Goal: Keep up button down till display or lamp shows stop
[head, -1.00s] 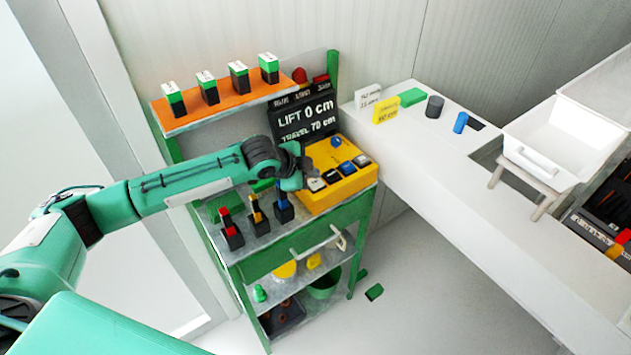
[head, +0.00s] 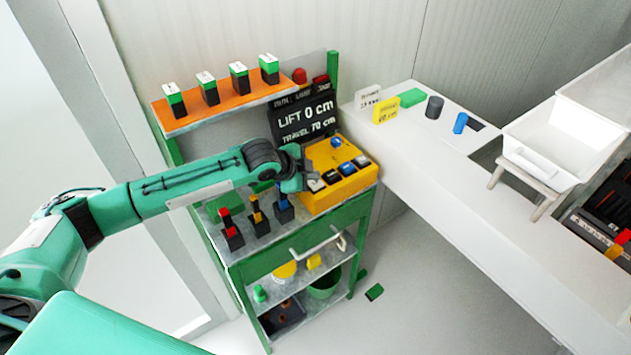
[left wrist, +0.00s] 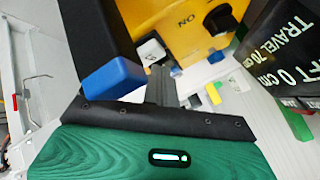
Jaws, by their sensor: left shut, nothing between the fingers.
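The dark display (head: 306,118) on the cart reads LIFT 0 cm and TRAVEL 70 cm; part of it shows in the left wrist view (left wrist: 285,60). The yellow control box (head: 350,187) in front of it carries a white button (head: 316,186), dark and blue buttons, and a blue knob (head: 336,141). My left gripper (head: 308,180) is shut and empty at the box's left end, close to the white button. In the left wrist view its fingers (left wrist: 160,85) point toward the box (left wrist: 165,18) and a white button (left wrist: 150,50). Contact cannot be told. My right gripper is out of view.
Red, yellow and blue levers (head: 283,205) stand left of the box; a blue handle (left wrist: 113,77) is close to the fingers. Red lamps (head: 300,75) sit above the display. An orange shelf (head: 225,108) holds several small blocks. A white counter (head: 430,165) stands right.

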